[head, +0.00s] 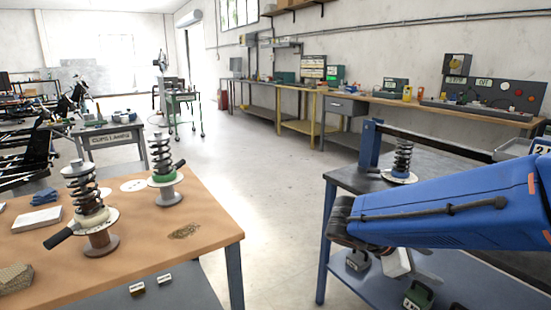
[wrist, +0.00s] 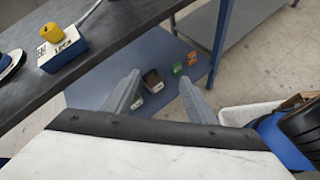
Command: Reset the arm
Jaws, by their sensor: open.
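My blue arm (head: 450,212) reaches in from the right edge of the head view, over the dark right-hand bench. In the wrist view, my gripper (wrist: 159,78) has its two grey fingers spread apart with nothing held between them. Beyond the fingers is a blue lower shelf (wrist: 90,98) with several small blocks on it. A blue-and-white box with a yellow knob (wrist: 50,34) sits on the dark bench top at upper left. In the head view the arm hides part of the bench, and the fingers cannot be made out clearly.
A spring unit (head: 402,160) stands on the dark bench (head: 345,178) by a blue post. Two more spring units (head: 88,200) (head: 163,165) stand on the wooden table (head: 140,235) at left. Open floor (head: 270,180) lies between the tables. A white bin (wrist: 235,115) shows at right in the wrist view.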

